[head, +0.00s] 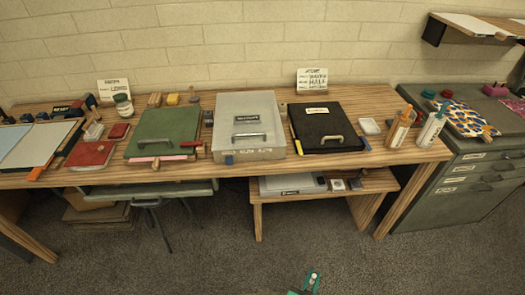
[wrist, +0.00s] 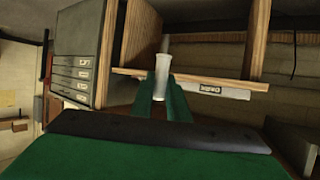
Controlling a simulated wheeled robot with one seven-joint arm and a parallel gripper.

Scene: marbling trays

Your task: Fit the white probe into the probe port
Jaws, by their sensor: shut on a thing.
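The white probe (wrist: 162,70) is a pale cylinder with a narrower grey tip, pointing away from my wrist in the wrist view. My gripper (wrist: 163,94) has green fingers shut on its lower part. In the head view my gripper (head: 306,284) is at the bottom edge, over the floor in front of the bench and apart from it. The probe cannot be made out clearly there. I cannot pick out the probe port for certain in either view.
A low shelf (head: 375,182) below holds a pale labelled tray and small blocks. A grey drawer cabinet (head: 470,185) stands right. The floor before them is clear.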

